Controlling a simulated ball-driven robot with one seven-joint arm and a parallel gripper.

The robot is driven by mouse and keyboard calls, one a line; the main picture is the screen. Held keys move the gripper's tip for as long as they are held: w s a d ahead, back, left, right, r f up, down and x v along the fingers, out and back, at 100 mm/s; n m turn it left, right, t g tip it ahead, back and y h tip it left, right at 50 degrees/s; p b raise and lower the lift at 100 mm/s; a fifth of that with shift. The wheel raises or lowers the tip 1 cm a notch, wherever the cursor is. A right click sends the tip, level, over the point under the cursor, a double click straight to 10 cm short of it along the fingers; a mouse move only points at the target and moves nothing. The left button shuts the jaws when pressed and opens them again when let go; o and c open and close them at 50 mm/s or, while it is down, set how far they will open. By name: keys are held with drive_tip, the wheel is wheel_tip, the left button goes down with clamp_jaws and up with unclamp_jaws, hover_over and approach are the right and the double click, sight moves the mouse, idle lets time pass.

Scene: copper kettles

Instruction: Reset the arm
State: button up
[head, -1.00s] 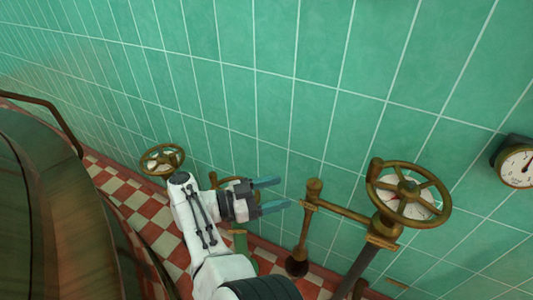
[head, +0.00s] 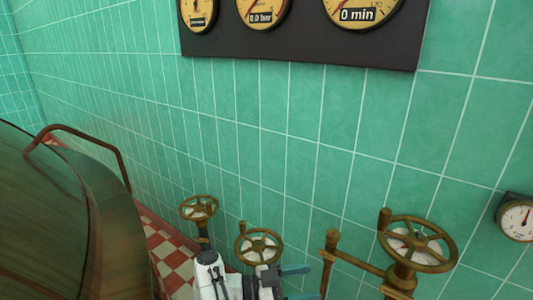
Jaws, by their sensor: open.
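My gripper (head: 296,283) is at the bottom of the head view, its two blue-grey fingers apart and pointing right, with nothing between them. My white arm shows beside it, cut off by the lower edge. The gripper is just below and right of a middle brass valve wheel (head: 258,246), and left of a brass pipe. I cannot tell whether it touches either.
A large brass valve wheel (head: 418,244) stands at the right and a small one (head: 198,208) further left. A copper kettle (head: 50,220) fills the left. A dark gauge panel (head: 300,50) hangs on the green tiled wall; a round gauge (head: 516,218) is at right.

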drive_tip(key=w+d+r+n+t+y+p, duration=0.35)
drive_tip(key=w+d+n+t+y, duration=0.75)
drive_tip(key=d+t, duration=0.55)
drive_tip(key=s+f+n+g+y+p, duration=0.1)
drive_tip(key=s+f+n+g+y, duration=0.35)
drive_tip(key=s, duration=0.55)
drive_tip(key=s+f+n+g+y+p, duration=0.2)
drive_tip(key=s+f+n+g+y, duration=0.3)
drive_tip(key=s, duration=0.5)
drive_tip(key=s+m+g+h, duration=0.1)
drive_tip(key=s+g, duration=0.2)
drive_tip(key=s, duration=0.6)
drive_tip(key=s+d+m+g+h+p, duration=0.1)
drive_tip(key=s+m+g, duration=0.1)
drive_tip(key=s, duration=0.7)
drive_tip(key=s+d+m+g+h, duration=0.1)
drive_tip(key=s+g, duration=0.2)
drive_tip(key=s, duration=0.7)
drive_tip(key=shift+d+r+g, duration=0.15)
drive_tip(key=shift+d+g, duration=0.1)
drive_tip(key=shift+g, duration=0.05)
